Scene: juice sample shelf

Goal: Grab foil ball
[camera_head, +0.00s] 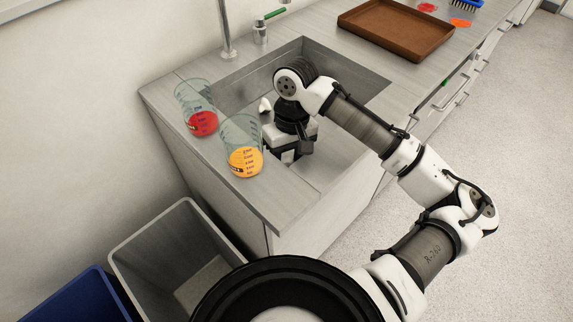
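A small pale, crumpled-looking lump (265,105) shows in the sink, just left of my arm's wrist. It may be the foil ball, but it is too small to be sure. My gripper (295,154) points down at the near side of the sink, in front of and to the right of the lump, apart from it in the picture. Its fingers are dark and small, and I cannot tell their opening or whether anything is between them. My wrist hides part of the sink floor.
A beaker with red liquid (203,123) and one with orange liquid (245,161) stand on the counter left of the sink (232,92). A faucet (226,35) rises behind. A brown tray (397,30) lies farther back. A grey bin (150,245) stands on the floor.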

